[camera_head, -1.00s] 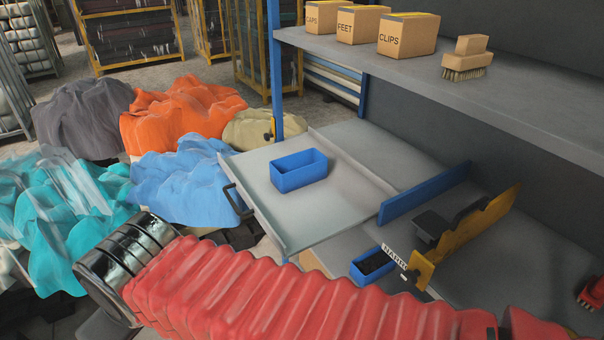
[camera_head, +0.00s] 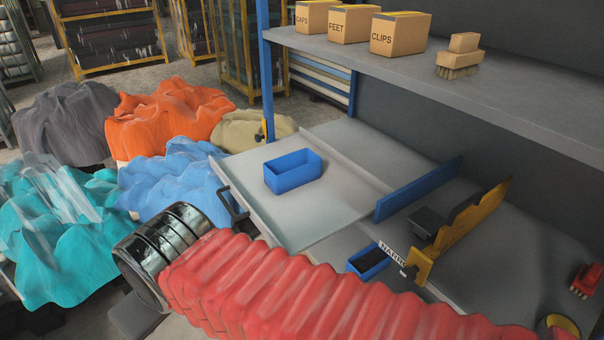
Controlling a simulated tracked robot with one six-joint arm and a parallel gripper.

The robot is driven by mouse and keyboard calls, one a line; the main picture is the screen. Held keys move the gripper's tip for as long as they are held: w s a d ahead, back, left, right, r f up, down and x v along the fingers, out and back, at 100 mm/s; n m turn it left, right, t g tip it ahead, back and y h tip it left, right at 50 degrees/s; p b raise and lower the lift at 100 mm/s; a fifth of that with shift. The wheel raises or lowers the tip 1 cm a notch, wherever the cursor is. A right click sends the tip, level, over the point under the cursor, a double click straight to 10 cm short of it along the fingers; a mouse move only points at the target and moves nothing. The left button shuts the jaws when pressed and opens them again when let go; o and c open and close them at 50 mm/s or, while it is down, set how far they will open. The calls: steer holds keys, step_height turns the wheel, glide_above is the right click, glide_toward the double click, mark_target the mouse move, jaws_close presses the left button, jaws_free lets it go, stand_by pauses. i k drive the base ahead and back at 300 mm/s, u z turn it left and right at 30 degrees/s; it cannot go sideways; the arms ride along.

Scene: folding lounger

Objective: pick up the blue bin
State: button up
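A blue bin (camera_head: 293,172), open-topped and rectangular, stands upright on a grey pull-out tray (camera_head: 312,226). It looks empty from here. A second, smaller blue bin (camera_head: 370,262) with dark contents sits lower, under the tray's right side, near a label. My arm, in a red ribbed sleeve with a dark glossy section at its left end, crosses the lower part of the view, in front of the tray and apart from the bin on it. My gripper's fingers do not show.
A blue divider (camera_head: 419,188) and a yellow fixture (camera_head: 462,230) stand right of the tray. A shelf (camera_head: 480,85) above holds labelled boxes (camera_head: 400,35) and a brush (camera_head: 460,57). Heaped fabric, blue (camera_head: 172,180) and teal (camera_head: 65,225), lies left. A black handle (camera_head: 230,207) edges the tray.

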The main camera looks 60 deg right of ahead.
mark_target(293, 170)
steer(key=i, duration=1)
